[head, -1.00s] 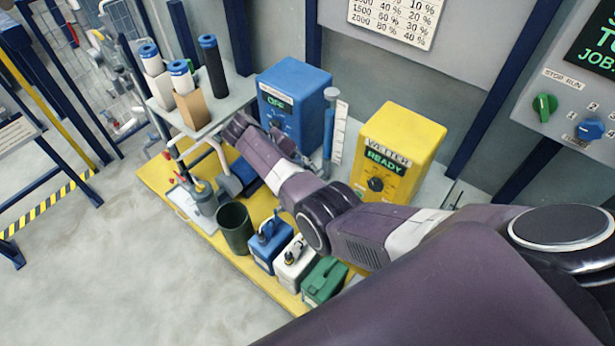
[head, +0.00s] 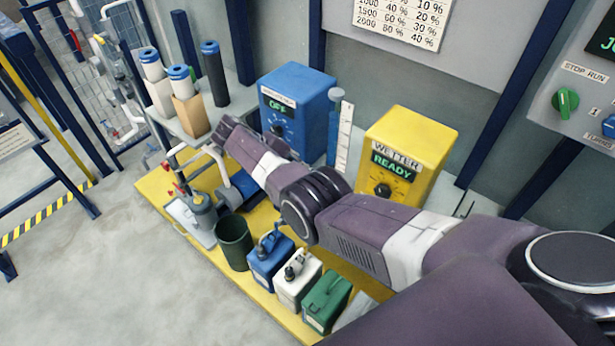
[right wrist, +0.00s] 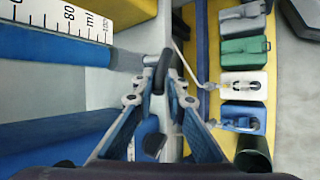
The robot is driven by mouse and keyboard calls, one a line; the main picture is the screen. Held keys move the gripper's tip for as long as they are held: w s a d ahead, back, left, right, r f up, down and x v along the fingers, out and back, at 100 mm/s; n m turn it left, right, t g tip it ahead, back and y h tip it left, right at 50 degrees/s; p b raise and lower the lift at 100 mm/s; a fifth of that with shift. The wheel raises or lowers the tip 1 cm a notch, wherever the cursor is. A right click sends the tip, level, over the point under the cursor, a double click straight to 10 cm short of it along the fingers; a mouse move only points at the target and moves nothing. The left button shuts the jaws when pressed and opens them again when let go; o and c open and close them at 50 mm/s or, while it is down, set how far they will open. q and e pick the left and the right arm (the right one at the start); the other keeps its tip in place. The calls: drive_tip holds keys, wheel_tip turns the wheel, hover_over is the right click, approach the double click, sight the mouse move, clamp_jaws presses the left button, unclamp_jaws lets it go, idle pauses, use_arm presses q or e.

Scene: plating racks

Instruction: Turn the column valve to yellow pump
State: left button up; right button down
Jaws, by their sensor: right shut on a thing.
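The graduated column (head: 344,138), with a blue post and white scale, stands between the blue pump (head: 297,110) and the yellow pump (head: 413,145). Its scale also shows in the right wrist view (right wrist: 60,20). The blue pump's display reads OFF and the yellow pump's reads READY. In the right wrist view, my right gripper (right wrist: 161,88) is shut on a small dark handle (right wrist: 161,75) in front of a grey fitting, apparently the column valve. In the head view my right arm covers the column's foot and hides the valve and fingertips. My left gripper is not in view.
A dark bin (head: 234,243), a blue canister (head: 269,258), a white canister (head: 298,281) and a green canister (head: 326,301) line the yellow platform's front edge. Grey piping (head: 190,160) stands at its left end. Filter cartridges stand on a shelf behind. The floor at left is clear.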

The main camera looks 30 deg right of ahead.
drive_tip(key=c, duration=2)
unclamp_jaws()
drive_tip(key=shift+d, duration=0.1)
drive_tip(key=shift+o, duration=0.2)
drive_tip(key=v, duration=0.7)
drive_tip(key=shift+r, duration=0.2)
drive_tip(key=shift+w+a, duration=0.15)
drive_tip(key=shift+a, duration=0.05)
